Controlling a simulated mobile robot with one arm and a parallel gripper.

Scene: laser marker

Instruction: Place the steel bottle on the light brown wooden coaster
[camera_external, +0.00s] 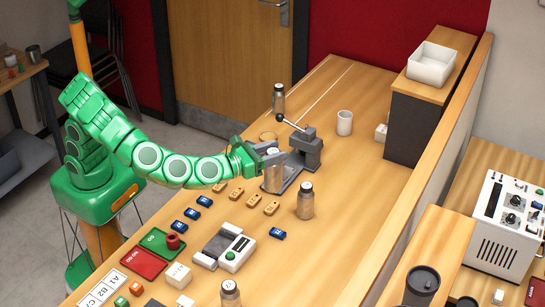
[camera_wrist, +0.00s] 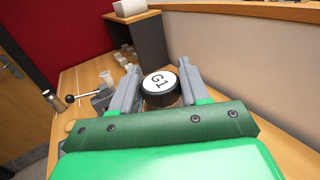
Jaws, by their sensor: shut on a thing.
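My gripper (camera_external: 272,158) is shut on a steel bottle (camera_external: 273,178) and keeps it upright. In the wrist view its dark cap with a white disc marked "G1" (camera_wrist: 160,85) sits between the two grey fingers (camera_wrist: 158,90). The bottle is at the front of a grey lever clamp (camera_external: 308,150); I cannot tell whether it touches the clamp's base. A light brown round disc (camera_external: 268,135), which looks like the wooden coaster, lies flat on the table just behind my gripper, partly hidden. It seems to show at the left in the wrist view (camera_wrist: 70,126).
Other steel bottles stand behind the clamp (camera_external: 278,100), in front of it (camera_external: 305,203) and at the near edge (camera_external: 230,294). A white cup (camera_external: 344,123) is right of the clamp. Small tags (camera_external: 253,201) and red and green trays (camera_external: 160,243) lie nearer.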

